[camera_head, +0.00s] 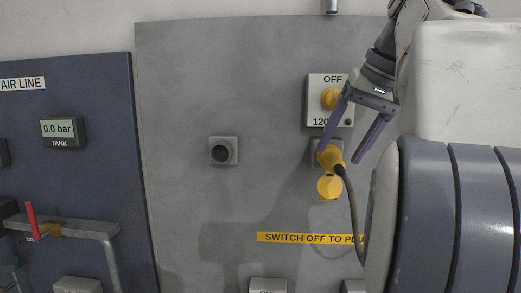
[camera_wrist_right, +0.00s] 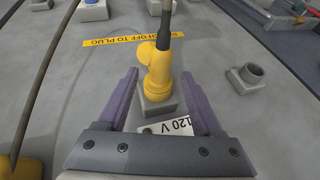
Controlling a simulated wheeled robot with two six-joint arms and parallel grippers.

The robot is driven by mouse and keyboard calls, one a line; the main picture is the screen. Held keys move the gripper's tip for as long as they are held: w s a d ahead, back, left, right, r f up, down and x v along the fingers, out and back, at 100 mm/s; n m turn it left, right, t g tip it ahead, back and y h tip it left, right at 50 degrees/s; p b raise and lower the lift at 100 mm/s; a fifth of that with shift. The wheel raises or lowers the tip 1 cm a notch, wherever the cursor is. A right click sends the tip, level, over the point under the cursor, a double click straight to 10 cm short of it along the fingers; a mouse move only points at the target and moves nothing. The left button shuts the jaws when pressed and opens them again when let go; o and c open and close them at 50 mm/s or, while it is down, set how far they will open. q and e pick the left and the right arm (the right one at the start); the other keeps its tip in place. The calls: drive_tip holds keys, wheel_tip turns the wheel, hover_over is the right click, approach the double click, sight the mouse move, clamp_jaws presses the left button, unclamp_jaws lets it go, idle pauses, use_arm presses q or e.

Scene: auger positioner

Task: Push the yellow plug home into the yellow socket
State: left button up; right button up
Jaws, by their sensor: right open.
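The yellow plug (camera_head: 332,157) sits at the grey socket box (camera_head: 313,149) under the OFF switch, its dark cable (camera_head: 351,205) hanging down. It also shows in the right wrist view (camera_wrist_right: 158,78), against the grey box (camera_wrist_right: 163,108); I cannot tell how deep it sits. A round yellow piece (camera_head: 329,187), perhaps the socket's lid, hangs just below. My right gripper (camera_head: 340,154) is open, with its purple fingers on either side of the plug; the right wrist view (camera_wrist_right: 160,74) shows gaps between the fingers and the plug. My left gripper is out of view.
The yellow rotary switch (camera_head: 329,98) above points by an OFF label. An empty dark round socket (camera_head: 221,152) is on the grey panel (camera_head: 190,85) to the left. A yellow warning strip (camera_head: 290,238) lies below. Another cable (camera_wrist_right: 48,70) runs at the left of the wrist view.

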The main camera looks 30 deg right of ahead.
drive_tip(key=p+v, duration=0.3)
drive_tip(key=v, duration=0.5)
idle(0.4)
